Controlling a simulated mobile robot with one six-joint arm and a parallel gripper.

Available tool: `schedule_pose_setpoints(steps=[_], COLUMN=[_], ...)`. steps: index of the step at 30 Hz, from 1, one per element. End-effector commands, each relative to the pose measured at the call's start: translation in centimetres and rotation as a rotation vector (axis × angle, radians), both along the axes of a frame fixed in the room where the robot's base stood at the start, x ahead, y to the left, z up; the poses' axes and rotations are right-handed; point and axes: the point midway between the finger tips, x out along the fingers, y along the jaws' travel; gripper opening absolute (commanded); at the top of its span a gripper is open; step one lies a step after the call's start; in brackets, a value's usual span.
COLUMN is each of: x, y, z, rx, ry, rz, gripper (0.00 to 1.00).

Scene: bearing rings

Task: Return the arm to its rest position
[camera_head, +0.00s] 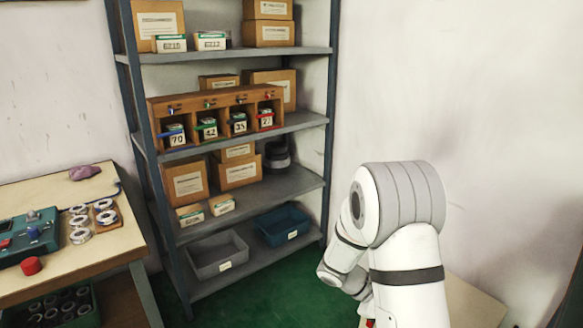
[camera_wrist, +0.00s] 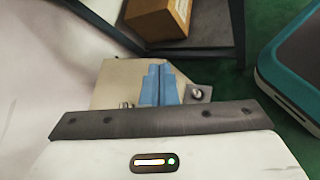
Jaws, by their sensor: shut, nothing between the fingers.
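My white arm stands at the right of the head view, folded, with its large grey-ringed joint uppermost. The lower part of the arm hides my gripper there. In the wrist view my gripper (camera_wrist: 158,70) shows as two blue fingers pressed together, with nothing between them. Behind the fingers is a beige flat surface (camera_wrist: 112,78). I cannot tell how far the fingertips are from it.
A metal shelf rack (camera_head: 235,55) holds boxes, a wooden divided holder (camera_head: 190,103), a grey bin (camera_head: 218,256) and a blue bin (camera_head: 282,226). A workbench (camera_head: 95,258) at left carries several bearing rings (camera_head: 80,220). Green floor lies clear before the rack.

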Motion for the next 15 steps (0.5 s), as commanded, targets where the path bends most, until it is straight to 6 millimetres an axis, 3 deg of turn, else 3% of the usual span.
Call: schedule_pose_setpoints(steps=[1, 3, 15], x=[-1.1, -2.6, -10.9], y=[0.3, 0.9, 5.9], z=[3.6, 6.6, 21.2], rx=[0.045, 0.111, 0.513], ry=[-0.046, -0.102, -0.459], rz=[-0.042, -0.100, -0.390], gripper=[0.00, 0.00, 0.00])
